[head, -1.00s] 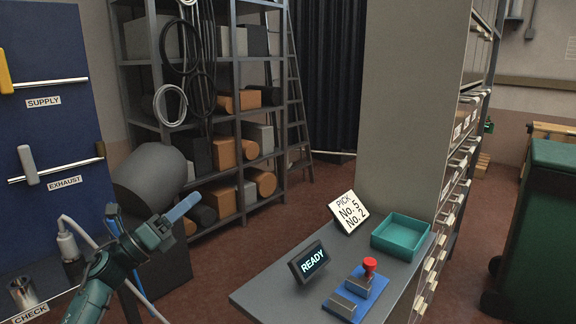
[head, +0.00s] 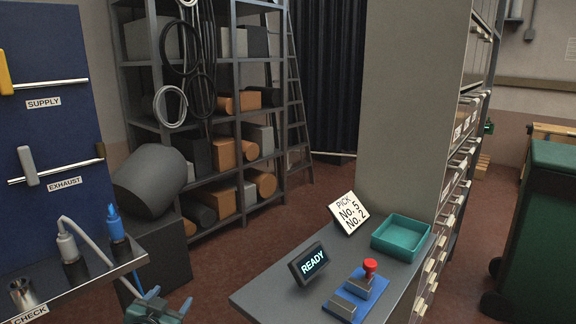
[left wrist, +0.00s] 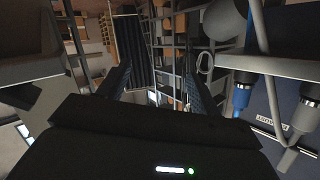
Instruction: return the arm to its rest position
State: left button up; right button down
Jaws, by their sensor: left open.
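My left gripper (head: 158,302) is low at the bottom edge of the head view, in front of the left shelf's right end, and only part of the arm shows. In the left wrist view its two dark fingers (left wrist: 158,90) stand apart with nothing held between them. My right gripper is in neither view.
A grey shelf (head: 85,275) at left bears a white-hosed fitting (head: 67,246), a blue fitting (head: 115,228) and a metal cup (head: 24,293). A counter (head: 270,293) at right holds a teal tray (head: 401,236) and a READY display (head: 309,262). Floor shows between them.

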pick_arm(q)
jog(key=s+d+f+g+h, duration=0.1)
jog(key=s+d+f, duration=0.3)
jog(key=s, duration=0.4)
jog(key=s+d+f+g+h, duration=0.1)
jog(key=s+d+f, duration=0.3)
jog(key=s+f, duration=0.2)
jog(key=shift+s, duration=0.95)
jog(key=s+d, duration=0.1)
jog(key=s, duration=0.3)
jog(key=s+d+f+g, duration=0.1)
jog(key=s+d, duration=0.1)
jog(key=s, duration=0.3)
jog(key=s+d+f+g+h, duration=0.1)
jog(key=s+d, duration=0.1)
jog(key=s, duration=0.2)
jog(key=shift+s+d+n, duration=0.1)
jog(key=shift+s+n, duration=0.3)
jog(key=shift+c, duration=0.3)
